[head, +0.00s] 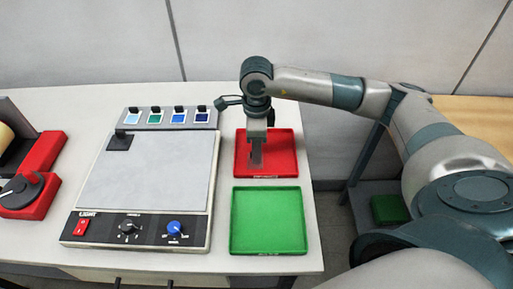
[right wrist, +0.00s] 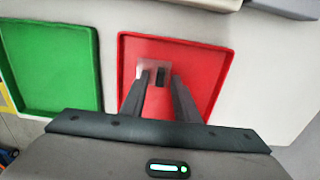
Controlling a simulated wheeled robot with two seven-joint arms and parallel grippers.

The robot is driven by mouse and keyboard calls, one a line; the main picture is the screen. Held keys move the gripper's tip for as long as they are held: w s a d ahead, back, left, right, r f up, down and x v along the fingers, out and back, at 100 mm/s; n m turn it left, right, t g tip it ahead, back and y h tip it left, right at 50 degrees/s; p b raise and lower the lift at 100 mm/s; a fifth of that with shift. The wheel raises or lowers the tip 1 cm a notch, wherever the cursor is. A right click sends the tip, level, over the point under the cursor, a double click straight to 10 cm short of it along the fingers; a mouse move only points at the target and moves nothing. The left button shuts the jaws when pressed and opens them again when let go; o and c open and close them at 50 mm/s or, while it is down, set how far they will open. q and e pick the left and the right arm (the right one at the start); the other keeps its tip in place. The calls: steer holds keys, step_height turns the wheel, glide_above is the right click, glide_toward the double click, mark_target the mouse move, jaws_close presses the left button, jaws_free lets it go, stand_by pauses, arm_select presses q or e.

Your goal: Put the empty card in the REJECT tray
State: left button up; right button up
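The red tray (head: 284,138) stands at the right of the table, behind the green tray; the small lettering on its front edge is unreadable. My right gripper (head: 256,164) points down over the red tray. In the right wrist view its two fingers (right wrist: 160,77) stand apart, with a gap between them. A small pale card (right wrist: 153,66) shows at the fingertips, against the red tray floor (right wrist: 205,75). The fingers partly cover it, and whether it touches them is hard to tell. In the head view the card is not clear. My left gripper is not in view.
The empty green tray (head: 268,221) stands in front of the red one. Left of both is a light box (head: 150,178) with knobs and a red switch, and a row of coloured cards (head: 180,115) behind it. A red rewinder (head: 25,190) is at the far left.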

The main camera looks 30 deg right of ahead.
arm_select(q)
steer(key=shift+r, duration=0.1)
arm_select(e)
steer(key=shift+r, duration=0.1)
